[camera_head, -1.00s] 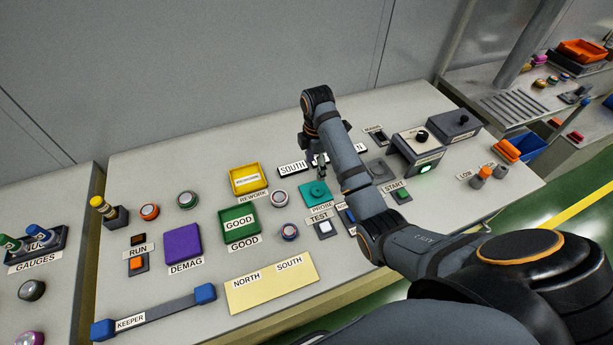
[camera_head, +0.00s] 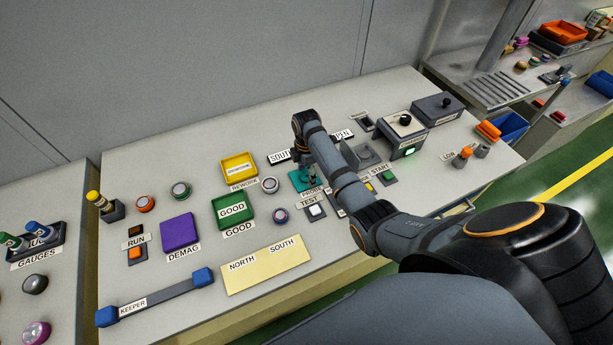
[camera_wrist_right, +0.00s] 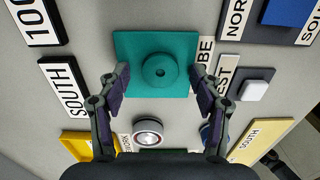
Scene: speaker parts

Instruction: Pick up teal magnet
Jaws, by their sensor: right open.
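My right gripper (camera_wrist_right: 160,80) is open and empty. Its fingers show on either side of the magnet, with a gap on each side; its height above the plate is hard to tell. In the head view my right gripper (camera_head: 310,179) is over the plate. My left gripper is out of view.
The TEST button (camera_head: 316,211) is in front. The green GOOD tray (camera_head: 233,212) and yellow REWORK tray (camera_head: 239,167) are further left. Grey boxes (camera_head: 437,107) stand at right.

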